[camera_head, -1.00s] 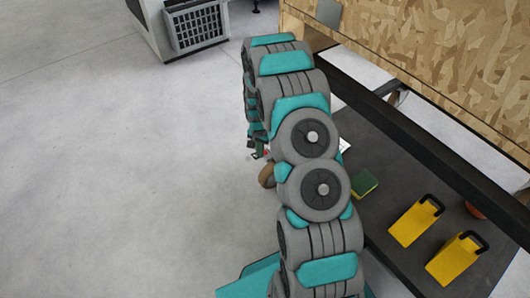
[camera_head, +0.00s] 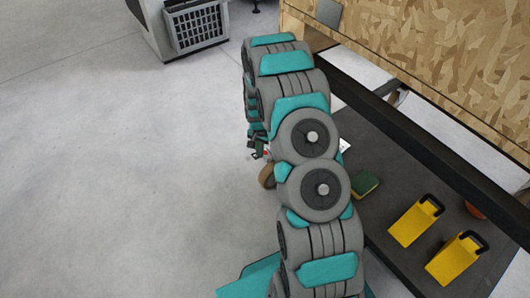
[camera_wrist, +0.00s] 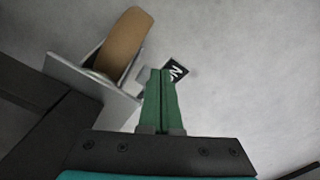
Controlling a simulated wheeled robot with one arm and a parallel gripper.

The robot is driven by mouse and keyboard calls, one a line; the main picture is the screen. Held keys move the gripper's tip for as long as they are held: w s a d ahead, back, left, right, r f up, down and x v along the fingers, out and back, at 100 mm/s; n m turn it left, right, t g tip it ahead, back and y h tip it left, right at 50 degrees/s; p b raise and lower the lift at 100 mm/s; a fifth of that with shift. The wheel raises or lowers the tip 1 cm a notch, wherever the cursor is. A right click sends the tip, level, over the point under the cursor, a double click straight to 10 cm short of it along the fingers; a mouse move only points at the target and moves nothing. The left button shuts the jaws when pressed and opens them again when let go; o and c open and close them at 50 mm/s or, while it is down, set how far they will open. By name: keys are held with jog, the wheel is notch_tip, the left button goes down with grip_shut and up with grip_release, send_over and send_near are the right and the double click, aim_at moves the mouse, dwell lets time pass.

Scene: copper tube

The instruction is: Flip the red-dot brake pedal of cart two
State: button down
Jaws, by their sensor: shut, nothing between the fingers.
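My gripper (camera_wrist: 160,74) is shut and empty in the wrist view, its green fingers together. A brown caster wheel (camera_wrist: 124,46) on a grey metal bracket (camera_wrist: 88,76) is just left of the fingers. A small black tag with a white mark (camera_wrist: 177,69), perhaps a 2, shows just beyond the fingertips; I cannot tell whether they touch. In the head view the wheel (camera_head: 266,176) shows beside my arm, with a small red spot (camera_head: 266,153) above it. My arm hides most of this area. I cannot make out the brake pedal's shape or position.
A dark cart deck (camera_head: 400,180) lies right of my arm. It carries a green-and-yellow sponge (camera_head: 364,184) and yellow blocks with black handles (camera_head: 416,221) (camera_head: 457,258). A black bar (camera_head: 430,152) and a chipboard panel (camera_head: 430,60) stand beyond.

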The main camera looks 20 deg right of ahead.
jog(key=shift+f, duration=1.25)
dwell(0.9)
jog(key=shift+r, duration=0.15)
notch_tip(320, 180, up, 7)
jog(key=shift+p, duration=0.3)
dwell(0.6)
dwell(0.3)
